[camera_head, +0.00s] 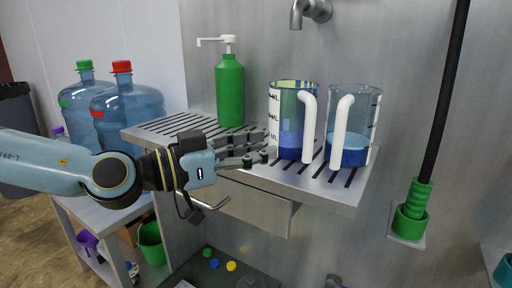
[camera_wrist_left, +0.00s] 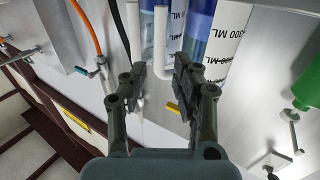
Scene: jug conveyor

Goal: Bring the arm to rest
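My left gripper (camera_head: 266,146) reaches in from the left over the metal shelf. Its fingers end just left of the left jug; I cannot tell whether they touch it. In the left wrist view the gripper (camera_wrist_left: 160,78) shows its two fingers apart with nothing clearly held between them. The left jug (camera_head: 285,118) is clear with a white handle and blue liquid, and stands upright. The right jug (camera_head: 363,105) stands close beside it, also with blue liquid and a white handle facing left. My right gripper is out of view.
A green pump bottle (camera_head: 230,90) stands on the slotted metal shelf (camera_head: 170,128) behind my arm. Two large blue water bottles (camera_head: 128,108) stand at the left. A tap (camera_head: 308,12) hangs above the jugs. A black hose with a green holder (camera_head: 412,218) is at the right.

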